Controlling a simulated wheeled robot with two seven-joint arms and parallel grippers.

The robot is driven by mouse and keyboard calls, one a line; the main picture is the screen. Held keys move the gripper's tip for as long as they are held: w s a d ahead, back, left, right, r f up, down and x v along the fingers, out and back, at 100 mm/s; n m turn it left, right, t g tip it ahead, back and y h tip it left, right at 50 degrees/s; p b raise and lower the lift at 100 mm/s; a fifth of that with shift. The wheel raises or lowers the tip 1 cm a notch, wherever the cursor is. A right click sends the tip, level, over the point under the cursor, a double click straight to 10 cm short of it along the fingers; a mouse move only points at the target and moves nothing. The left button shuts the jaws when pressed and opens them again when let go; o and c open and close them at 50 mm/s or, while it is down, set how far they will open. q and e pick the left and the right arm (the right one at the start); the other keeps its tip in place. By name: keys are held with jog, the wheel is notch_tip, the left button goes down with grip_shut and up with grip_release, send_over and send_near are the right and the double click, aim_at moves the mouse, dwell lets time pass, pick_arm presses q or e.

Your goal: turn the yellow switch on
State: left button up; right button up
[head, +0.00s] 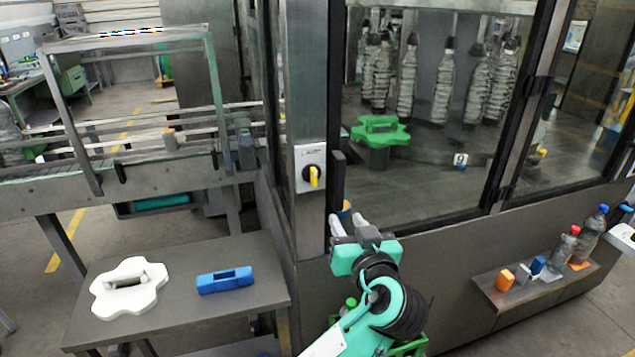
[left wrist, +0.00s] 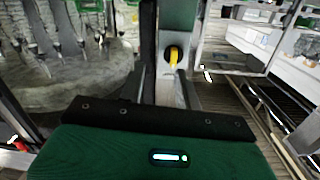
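The yellow switch (head: 313,177) is a yellow handle on a dark round base, set in a pale plate on the grey machine post. Its handle stands nearly upright. It also shows in the left wrist view (left wrist: 173,57), above and beyond the fingers. My left gripper (head: 347,219) is below and to the right of the switch in the head view, apart from it. Its two fingers (left wrist: 162,88) are spread with nothing between them.
A black door handle (head: 338,182) stands beside the switch, next to the glass door. A side table (head: 215,272) at lower left holds a white lobed part (head: 128,300) and a blue block (head: 225,280). A shelf (head: 515,298) at right carries bottles and small blocks.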

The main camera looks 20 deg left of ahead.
aim_at(315, 173)
pick_arm(q)
notch_tip(315, 173, up, 4)
jog(key=s+a+r+n+y, duration=0.1)
jog(key=s+n, duration=0.1)
jog(key=s, duration=0.1)
jog(key=p+x, duration=0.2)
jog(key=x, duration=0.2)
jog(key=p+x, duration=0.2)
jog(key=x, duration=0.2)
jog(key=p+x, duration=0.2)
jog(key=x, duration=0.3)
jog(key=shift+w+a+f, duration=0.1)
jog(key=shift+f, duration=0.2)
jog(key=shift+w+a+f, duration=0.1)
jog(key=shift+w+a, duration=0.05)
jog(key=shift+w, duration=0.15)
jog(key=shift+c, duration=0.4)
grip_shut()
